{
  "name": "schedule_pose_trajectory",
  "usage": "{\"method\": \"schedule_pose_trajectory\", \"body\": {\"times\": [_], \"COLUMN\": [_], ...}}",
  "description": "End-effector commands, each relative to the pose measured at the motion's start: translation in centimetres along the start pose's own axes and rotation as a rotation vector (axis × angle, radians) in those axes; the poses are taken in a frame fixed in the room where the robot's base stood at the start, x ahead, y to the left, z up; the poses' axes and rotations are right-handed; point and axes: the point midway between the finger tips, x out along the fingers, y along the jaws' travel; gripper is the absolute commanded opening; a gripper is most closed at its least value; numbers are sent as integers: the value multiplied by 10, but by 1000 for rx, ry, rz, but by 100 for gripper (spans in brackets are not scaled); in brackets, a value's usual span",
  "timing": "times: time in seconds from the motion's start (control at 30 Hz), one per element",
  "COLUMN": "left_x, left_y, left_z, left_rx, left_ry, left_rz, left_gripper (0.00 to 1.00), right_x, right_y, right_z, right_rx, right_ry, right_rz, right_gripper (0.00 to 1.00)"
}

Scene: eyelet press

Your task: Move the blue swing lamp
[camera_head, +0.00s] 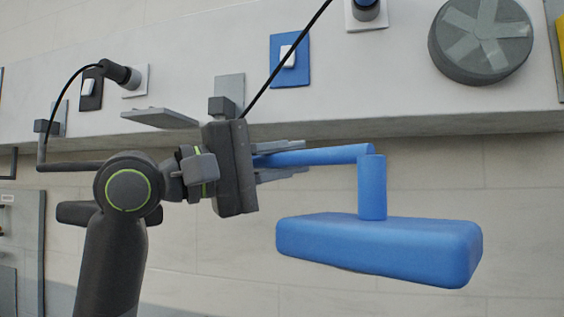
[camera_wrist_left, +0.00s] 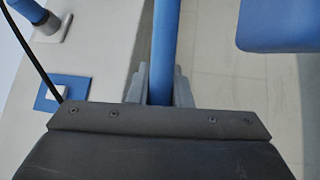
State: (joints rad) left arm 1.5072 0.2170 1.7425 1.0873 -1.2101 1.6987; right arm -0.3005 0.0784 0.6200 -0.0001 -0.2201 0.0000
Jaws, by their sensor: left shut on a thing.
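The blue swing lamp (camera_head: 380,245) has a flat blue head, a short upright post and a thin horizontal arm (camera_head: 325,156). It hangs in front of the pale wall, right of my left gripper (camera_head: 280,160). That gripper is shut on the lamp's arm, with one finger on each side of it. In the left wrist view the blue arm (camera_wrist_left: 165,50) runs between the fingers (camera_wrist_left: 160,85), and part of the lamp head (camera_wrist_left: 280,25) shows at the upper right. The gripper hides the arm's near end. My right gripper is not in view.
A white ledge (camera_head: 190,50) runs above. It carries a blue plate with a white switch (camera_head: 290,60), a black plate with a switch (camera_head: 91,88) and a round grey wheel (camera_head: 481,40). Black cables hang near my left arm. The wall below the lamp is clear.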

Motion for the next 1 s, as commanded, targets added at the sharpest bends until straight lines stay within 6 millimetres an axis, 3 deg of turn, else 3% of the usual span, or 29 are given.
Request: {"method": "schedule_pose_trajectory", "body": {"times": [0.53, 1.0], "left_x": [33, 36], "left_y": [-10, -10], "left_z": [-27, -32], "left_rx": [58, 64], "left_ry": [323, 365], "left_rz": [-25, -30], "left_gripper": [0, 0], "right_x": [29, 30], "right_y": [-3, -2], "right_z": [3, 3], "right_rx": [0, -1], "right_ry": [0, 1], "right_rz": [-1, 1], "right_gripper": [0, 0]}}
